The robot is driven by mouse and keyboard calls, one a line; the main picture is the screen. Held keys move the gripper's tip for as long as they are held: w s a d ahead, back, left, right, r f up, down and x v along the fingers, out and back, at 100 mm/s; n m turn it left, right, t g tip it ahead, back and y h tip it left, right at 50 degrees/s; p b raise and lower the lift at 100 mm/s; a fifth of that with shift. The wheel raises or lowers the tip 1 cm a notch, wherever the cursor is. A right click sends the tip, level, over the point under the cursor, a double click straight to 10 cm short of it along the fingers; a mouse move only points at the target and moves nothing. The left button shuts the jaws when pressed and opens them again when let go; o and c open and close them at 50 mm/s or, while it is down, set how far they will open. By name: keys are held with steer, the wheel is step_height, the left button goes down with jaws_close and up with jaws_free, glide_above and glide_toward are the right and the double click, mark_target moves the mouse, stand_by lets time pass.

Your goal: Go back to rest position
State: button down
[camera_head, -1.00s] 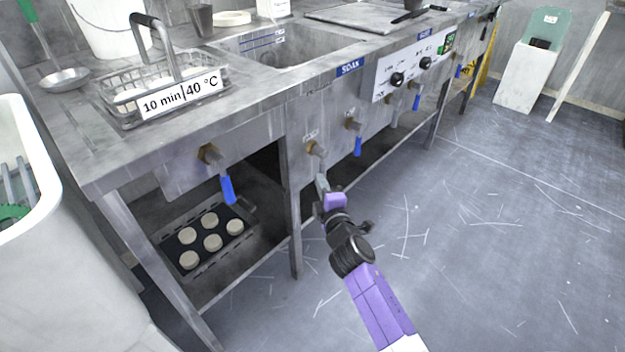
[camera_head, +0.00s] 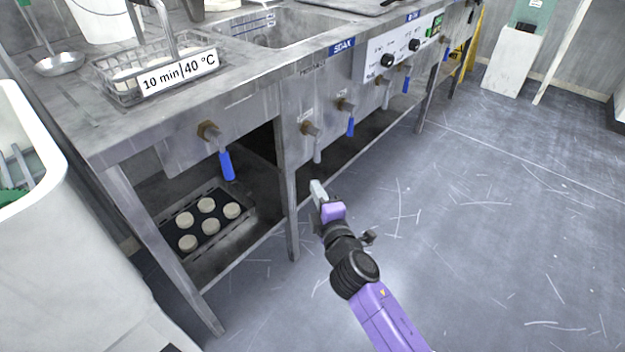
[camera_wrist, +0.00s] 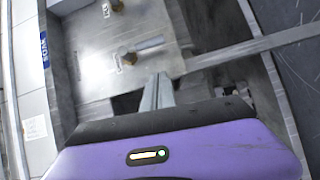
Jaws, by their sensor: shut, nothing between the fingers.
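My gripper (camera_head: 317,190) is shut and empty at the end of my purple and black arm. In the head view it is in front of the bench, just below a grey-handled valve (camera_head: 314,140), with a visible gap between them. In the wrist view the closed fingers (camera_wrist: 157,92) point toward the bench front panel. The grey-handled valve (camera_wrist: 140,50) shows just beyond the fingertips, and they look apart from it.
The steel bench (camera_head: 130,130) with a sink runs along the left. Blue-handled valves (camera_head: 226,160) stick out of its front. A tray with several discs (camera_head: 183,258) lies on the lower shelf. A white tub (camera_head: 60,240) stands at left. The floor (camera_head: 480,240) at right is clear.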

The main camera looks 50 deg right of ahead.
steer(key=shift+v, duration=1.35)
